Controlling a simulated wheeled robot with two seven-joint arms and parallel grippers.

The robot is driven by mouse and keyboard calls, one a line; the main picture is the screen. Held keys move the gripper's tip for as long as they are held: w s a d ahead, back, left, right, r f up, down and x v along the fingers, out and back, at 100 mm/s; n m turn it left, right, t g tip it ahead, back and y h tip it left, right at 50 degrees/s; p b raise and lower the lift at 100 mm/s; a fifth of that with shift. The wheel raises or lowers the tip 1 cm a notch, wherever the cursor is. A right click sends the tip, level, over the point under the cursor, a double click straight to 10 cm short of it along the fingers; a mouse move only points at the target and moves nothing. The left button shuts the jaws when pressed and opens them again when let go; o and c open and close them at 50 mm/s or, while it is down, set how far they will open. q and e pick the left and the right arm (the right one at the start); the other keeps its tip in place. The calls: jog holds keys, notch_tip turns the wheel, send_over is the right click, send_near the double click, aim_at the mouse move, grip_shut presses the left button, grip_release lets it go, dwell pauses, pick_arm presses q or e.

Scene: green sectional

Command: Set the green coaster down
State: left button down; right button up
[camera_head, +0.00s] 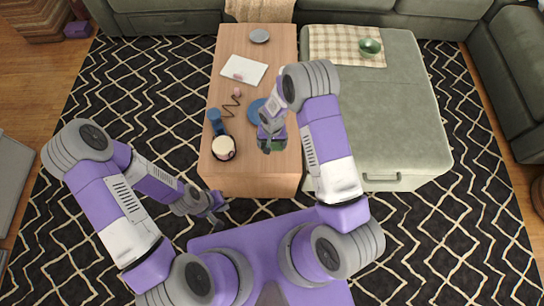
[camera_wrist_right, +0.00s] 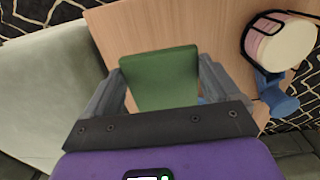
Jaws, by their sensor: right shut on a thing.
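The green coaster (camera_wrist_right: 160,78) is a flat green square between the two grey fingers of my right gripper (camera_wrist_right: 162,90) in the right wrist view. The gripper is shut on it and holds it over the wooden table (camera_wrist_right: 185,28). In the head view my right gripper (camera_head: 271,143) is above the front right part of the table (camera_head: 222,180), with a green edge of the coaster (camera_head: 279,145) showing. My left gripper (camera_head: 217,213) is in front of the table's front left corner, with its fingers apart and nothing between them.
On the table are a white, black-ringed container (camera_head: 223,148), a blue object (camera_head: 216,121), a blue round plate (camera_head: 256,108), a dark zigzag rack (camera_head: 231,107), a white board (camera_head: 244,70) and a grey bowl (camera_head: 260,36). A green ottoman (camera_head: 400,120) stands at the right.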

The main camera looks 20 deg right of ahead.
aim_at(272, 158)
notch_tip(272, 158, down, 12)
jog(key=b, duration=0.4)
jog(key=shift+w+r, duration=0.1)
jog(key=shift+r, duration=0.25)
jog(key=o, duration=0.8)
jog(key=shift+c, duration=0.2)
